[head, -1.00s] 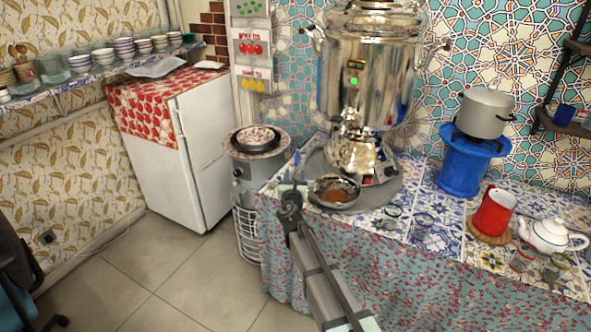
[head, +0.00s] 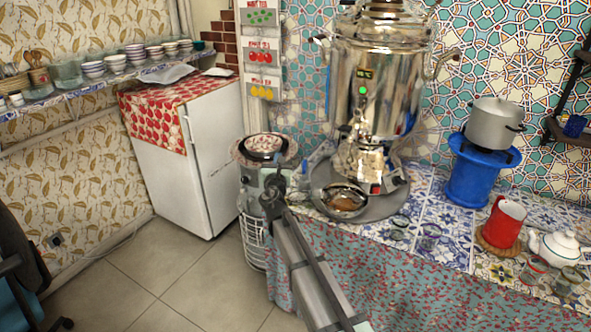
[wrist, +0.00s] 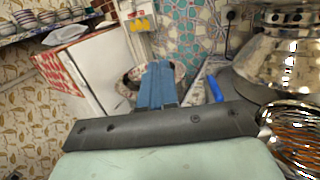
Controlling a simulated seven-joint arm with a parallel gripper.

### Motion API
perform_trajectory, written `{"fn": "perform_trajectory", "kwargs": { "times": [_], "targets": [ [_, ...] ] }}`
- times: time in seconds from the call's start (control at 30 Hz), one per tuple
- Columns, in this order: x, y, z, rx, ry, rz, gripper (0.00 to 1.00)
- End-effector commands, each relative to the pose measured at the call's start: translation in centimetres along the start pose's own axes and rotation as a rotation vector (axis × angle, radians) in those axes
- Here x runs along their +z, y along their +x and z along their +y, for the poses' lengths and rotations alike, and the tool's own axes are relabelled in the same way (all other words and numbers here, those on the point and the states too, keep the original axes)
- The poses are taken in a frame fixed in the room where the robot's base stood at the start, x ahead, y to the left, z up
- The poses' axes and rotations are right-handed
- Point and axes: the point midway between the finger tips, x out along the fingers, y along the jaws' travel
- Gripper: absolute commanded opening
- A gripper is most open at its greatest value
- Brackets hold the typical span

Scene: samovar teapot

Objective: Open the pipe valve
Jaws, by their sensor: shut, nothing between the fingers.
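A small blue bar (wrist: 215,89), which looks like a valve handle, shows in the wrist view just right of my fingers and apart from them. The pipe it may sit on cannot be made out. My gripper (wrist: 158,85) is shut and empty, its blue fingers together, pointing toward the pot stand in the picture. In the head view, my wrist is at the left end of the tiled counter and hides most of the fingers. The polished samovar (head: 378,85) stands right of my gripper and also shows in the wrist view (wrist: 275,65).
A metal bowl (head: 342,200) sits on the round grey tray below the samovar, close to my wrist. A pot on a stand (head: 264,146) is behind my gripper. A white fridge (head: 212,150) stands left. A blue burner (head: 478,172), red mug (head: 505,222) and teapot (head: 556,248) are right.

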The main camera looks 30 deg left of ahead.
Motion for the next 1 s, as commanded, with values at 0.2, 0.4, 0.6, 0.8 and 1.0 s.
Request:
{"fn": "perform_trajectory", "kwargs": {
  "times": [0.2,0.4,0.6,0.8,1.0],
  "targets": [
    [5.2,5.2,4.3,-0.015,0.158,-0.021,0.0],
    [9.0,9.8,5.7,-0.151,0.458,-0.015,0.0],
    [9.7,13.5,5.3,-0.408,0.956,0.014,0.0],
    [5.6,13.9,4.5,-0.792,1.486,0.011,0.0],
    [1.2,10.9,4.4,-1.191,1.856,-0.1,0.0]
  ]
}}
